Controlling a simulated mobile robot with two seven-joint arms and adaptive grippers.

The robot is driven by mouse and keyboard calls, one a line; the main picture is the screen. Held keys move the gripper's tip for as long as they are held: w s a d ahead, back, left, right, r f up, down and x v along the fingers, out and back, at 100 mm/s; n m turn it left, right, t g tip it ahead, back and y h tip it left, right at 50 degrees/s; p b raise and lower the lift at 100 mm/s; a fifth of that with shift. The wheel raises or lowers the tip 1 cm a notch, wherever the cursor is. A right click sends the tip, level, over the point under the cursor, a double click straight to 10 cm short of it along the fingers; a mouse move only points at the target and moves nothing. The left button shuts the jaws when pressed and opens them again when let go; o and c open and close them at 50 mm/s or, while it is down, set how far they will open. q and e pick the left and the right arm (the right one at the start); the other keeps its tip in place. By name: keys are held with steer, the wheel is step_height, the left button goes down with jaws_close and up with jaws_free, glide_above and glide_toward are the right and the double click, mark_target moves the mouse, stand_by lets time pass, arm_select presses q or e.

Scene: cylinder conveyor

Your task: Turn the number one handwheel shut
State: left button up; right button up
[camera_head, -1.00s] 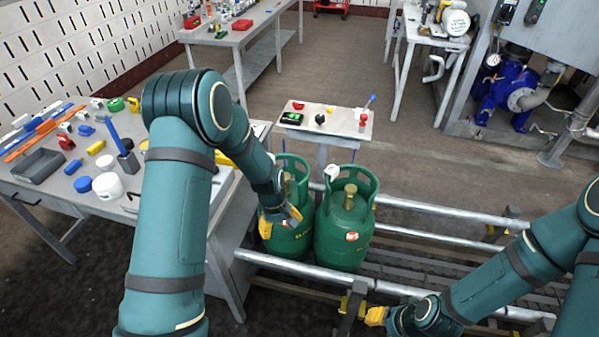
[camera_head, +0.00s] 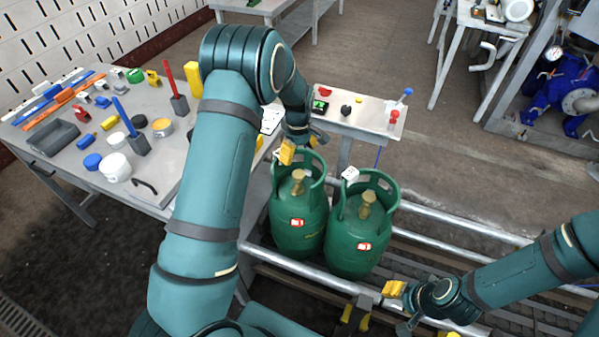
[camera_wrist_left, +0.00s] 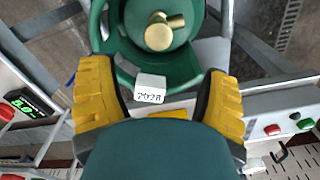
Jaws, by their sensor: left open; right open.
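Two green gas cylinders stand side by side, the left cylinder (camera_head: 298,228) and the right cylinder (camera_head: 357,243). Each has a brass valve handwheel inside its collar, the left handwheel (camera_head: 298,178) and the right handwheel (camera_head: 367,200). I cannot read which is number one. My left gripper (camera_head: 298,150) is open above the left cylinder's far rim. In the left wrist view its yellow fingers (camera_wrist_left: 158,85) stand apart, with a white printed tag (camera_wrist_left: 150,88) between them and a brass handwheel (camera_wrist_left: 160,34) beyond. My right gripper (camera_head: 405,308) is open and empty, low by the front rail.
The metal rails (camera_head: 455,243) of the conveyor run right from the cylinders. A small stand (camera_head: 360,117) with buttons and a display is behind them. The left workbench (camera_head: 70,150) is crowded with tools and tubs.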

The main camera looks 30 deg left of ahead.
mark_target(299, 174)
arm_select(q)
step_height(299, 174, down, 10)
steer(key=shift+w+b, duration=0.15)
steer(key=shift+b, duration=0.3)
steer(key=c, duration=1.2)
